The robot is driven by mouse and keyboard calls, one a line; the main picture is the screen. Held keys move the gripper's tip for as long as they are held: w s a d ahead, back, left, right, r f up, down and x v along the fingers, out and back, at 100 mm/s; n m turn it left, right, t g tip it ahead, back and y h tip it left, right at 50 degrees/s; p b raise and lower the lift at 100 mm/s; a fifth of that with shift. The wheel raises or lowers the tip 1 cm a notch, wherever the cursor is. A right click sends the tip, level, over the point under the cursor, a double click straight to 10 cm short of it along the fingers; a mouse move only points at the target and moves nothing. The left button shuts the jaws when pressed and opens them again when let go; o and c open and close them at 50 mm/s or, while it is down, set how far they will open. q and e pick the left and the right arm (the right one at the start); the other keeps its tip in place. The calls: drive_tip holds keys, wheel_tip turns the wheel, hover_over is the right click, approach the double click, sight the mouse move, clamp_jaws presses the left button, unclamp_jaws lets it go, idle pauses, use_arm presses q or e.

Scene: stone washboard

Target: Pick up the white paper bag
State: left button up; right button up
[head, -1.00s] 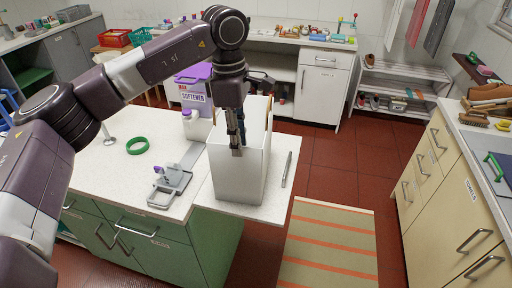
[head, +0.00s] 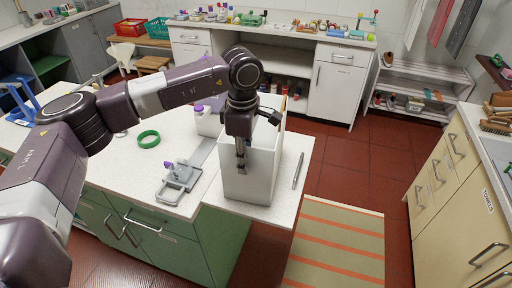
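The white paper bag (head: 262,178) stands upright as a tall box shape on the near right corner of the white counter in the head view. My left gripper (head: 241,166) points down at the bag's near upper left edge, its fingertips overlapping the upper part of the front wall. The fingers look close together, but I cannot tell whether the bag's wall is between them. The gripper and wrist hide part of the bag's top rim. My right gripper is not in view.
A grey metal clamp-like tool (head: 178,182) and a green ring (head: 148,139) lie left of the bag. A thin metal stick (head: 298,170) lies to its right. A purple-capped white jug (head: 207,120) stands behind. A striped mat (head: 335,245) covers floor to the right.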

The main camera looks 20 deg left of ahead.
use_arm(q)
drive_tip(key=shift+d+f, duration=0.1)
drive_tip(key=shift+f, duration=0.3)
drive_tip(key=shift+c, duration=0.3)
clamp_jaws()
drive_tip(key=shift+r, duration=0.1)
